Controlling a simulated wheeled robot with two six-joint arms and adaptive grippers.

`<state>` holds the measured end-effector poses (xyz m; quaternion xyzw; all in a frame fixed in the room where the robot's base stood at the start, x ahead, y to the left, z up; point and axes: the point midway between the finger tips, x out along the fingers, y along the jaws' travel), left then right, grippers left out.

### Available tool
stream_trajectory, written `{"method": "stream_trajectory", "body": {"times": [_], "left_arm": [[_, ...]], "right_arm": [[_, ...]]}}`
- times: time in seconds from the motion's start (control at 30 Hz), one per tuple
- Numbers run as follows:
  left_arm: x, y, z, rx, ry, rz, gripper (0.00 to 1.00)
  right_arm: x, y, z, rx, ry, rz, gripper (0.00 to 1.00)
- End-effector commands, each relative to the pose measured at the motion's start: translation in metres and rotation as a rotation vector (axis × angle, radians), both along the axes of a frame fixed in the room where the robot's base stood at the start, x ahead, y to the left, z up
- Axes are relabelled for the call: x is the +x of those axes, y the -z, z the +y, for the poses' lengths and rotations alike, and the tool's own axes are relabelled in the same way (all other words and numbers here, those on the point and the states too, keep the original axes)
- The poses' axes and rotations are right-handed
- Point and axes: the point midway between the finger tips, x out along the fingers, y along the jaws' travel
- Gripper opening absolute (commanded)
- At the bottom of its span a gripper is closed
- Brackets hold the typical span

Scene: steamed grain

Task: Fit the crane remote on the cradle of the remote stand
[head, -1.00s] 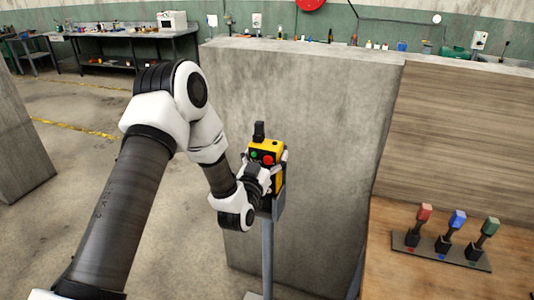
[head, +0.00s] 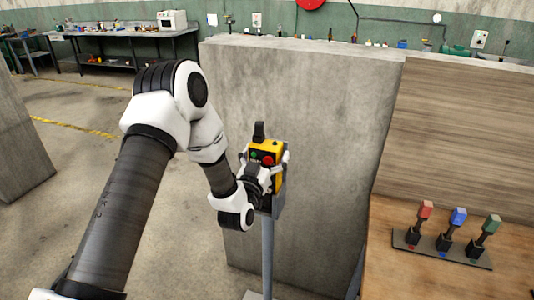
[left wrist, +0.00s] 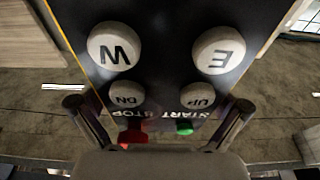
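The crane remote (head: 278,150) is a yellow and black box with a red and a green button and a black knob on top. It stands roughly upright at the top of the grey remote stand (head: 267,250). The cradle (head: 279,204) is partly hidden by my gripper, so I cannot tell how fully the remote sits in it. My left gripper (head: 265,160) is in front of the remote, its fingers spread on either side. In the left wrist view the remote's button face (left wrist: 165,65) lies between the fingers, which stand apart from its sides. My right gripper is not in view.
A concrete wall (head: 320,110) stands right behind the stand. A wooden table (head: 400,270) at the right carries a panel with red, blue and green levers (head: 440,245). A workbench (head: 125,40) is far back left. The floor left of the stand is open.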

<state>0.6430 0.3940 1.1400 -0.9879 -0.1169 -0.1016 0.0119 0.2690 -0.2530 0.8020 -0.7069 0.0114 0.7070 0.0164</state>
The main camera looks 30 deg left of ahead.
Motion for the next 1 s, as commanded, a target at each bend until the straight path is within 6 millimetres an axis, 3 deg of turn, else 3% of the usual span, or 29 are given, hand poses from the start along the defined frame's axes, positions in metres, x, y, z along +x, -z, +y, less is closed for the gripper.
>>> {"method": "stream_trajectory", "body": {"times": [0.27,0.6,0.87,0.97,1.0], "left_arm": [[-0.006,0.004,-0.002,-0.001,0.0,0.006,1.0],[-0.065,0.015,-0.016,-0.001,0.001,0.004,1.0],[-0.072,0.016,-0.018,0.001,0.0,0.001,1.0],[-0.074,0.033,-0.021,0.005,0.009,0.03,1.0],[-0.076,0.049,-0.028,0.015,0.025,0.057,1.0]], "right_arm": [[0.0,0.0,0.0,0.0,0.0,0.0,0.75],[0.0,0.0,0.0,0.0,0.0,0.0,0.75],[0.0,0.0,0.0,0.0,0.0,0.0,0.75],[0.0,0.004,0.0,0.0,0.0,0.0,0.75],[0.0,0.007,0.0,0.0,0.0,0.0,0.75]]}}
